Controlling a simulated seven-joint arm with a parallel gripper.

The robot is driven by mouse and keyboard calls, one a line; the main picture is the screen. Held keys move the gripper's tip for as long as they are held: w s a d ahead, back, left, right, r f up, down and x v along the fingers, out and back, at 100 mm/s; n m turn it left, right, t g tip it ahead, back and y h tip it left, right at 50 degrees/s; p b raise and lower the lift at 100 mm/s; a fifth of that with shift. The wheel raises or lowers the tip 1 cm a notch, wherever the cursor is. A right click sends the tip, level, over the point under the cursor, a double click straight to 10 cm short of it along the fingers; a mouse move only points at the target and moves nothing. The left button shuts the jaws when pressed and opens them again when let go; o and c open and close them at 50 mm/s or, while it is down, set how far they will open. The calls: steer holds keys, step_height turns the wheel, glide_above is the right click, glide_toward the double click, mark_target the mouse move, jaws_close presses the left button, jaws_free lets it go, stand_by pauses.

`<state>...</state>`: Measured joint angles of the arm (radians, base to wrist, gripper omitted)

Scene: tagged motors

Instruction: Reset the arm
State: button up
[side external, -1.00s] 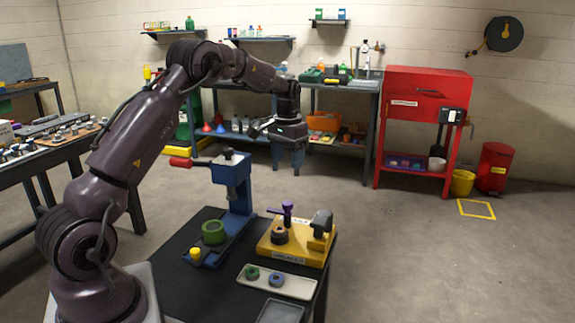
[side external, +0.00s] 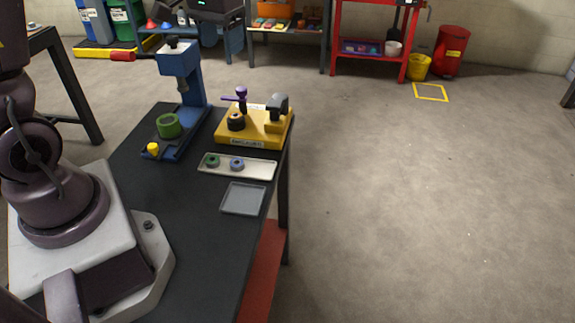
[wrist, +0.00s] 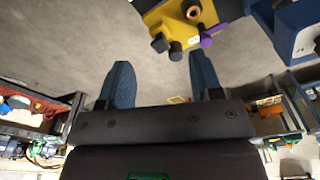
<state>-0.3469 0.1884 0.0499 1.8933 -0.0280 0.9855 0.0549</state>
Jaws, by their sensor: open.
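My gripper (wrist: 158,68) shows in the wrist view with its two blue fingers wide apart and nothing between them. The yellow fixture (side external: 225,137) with a purple handle (side external: 241,95) stands on the dark bench (side external: 190,220). It also shows in the wrist view (wrist: 172,20), beyond the fingers. A blue press (side external: 180,62) stands left of it, with a green ring (side external: 168,125) on its base.
A yellow peg (side external: 153,149) stands by the press. A red cart (side external: 368,68), yellow bucket (side external: 419,67) and red bin (side external: 452,50) stand behind. The floor at right is clear.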

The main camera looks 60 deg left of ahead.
steer(key=s+d+r+m+t, duration=0.2)
steer(key=s+d+r, duration=0.1)
steer(key=s+d, duration=0.4)
steer(key=s+d+r+m+t, duration=0.2)
steer(key=s+d+r, duration=0.1)
steer(key=s+d, duration=0.4)
steer(key=shift+s+r+t, duration=0.25)
steer(key=shift+s+t, duration=0.15)
